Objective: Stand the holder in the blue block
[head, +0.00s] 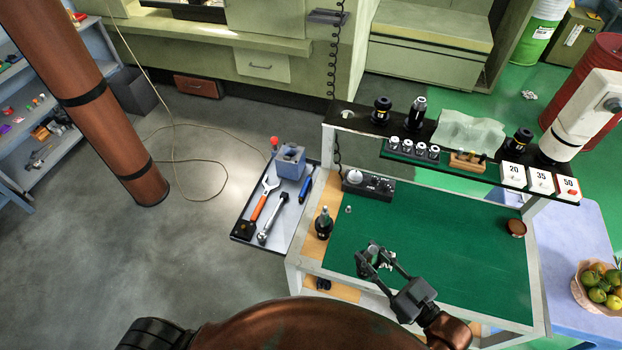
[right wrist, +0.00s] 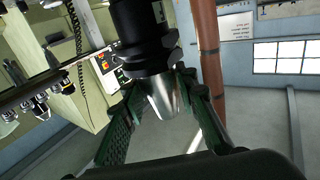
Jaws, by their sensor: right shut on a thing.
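The blue block (head: 289,162) stands at the back of the dark side tray, left of the green-topped cart; a dark opening shows in its top. My right gripper (head: 374,258) is above the green mat, to the right of and nearer than the block. In the right wrist view it is shut on a holder (right wrist: 165,97), with a black flanged body above and a bare silver taper between the fingers. The holder is well apart from the block. In the head view the gripper's fingers mostly hide it. My left gripper is not in view.
The side tray (head: 240,232) also holds an orange-handled wrench (head: 258,208), a ratchet (head: 273,217) and a blue tool (head: 307,184). A dark bottle-like object (head: 324,222) stands at the mat's left edge. A raised shelf (head: 455,168) carries several holders and number cards. The mat's middle is clear.

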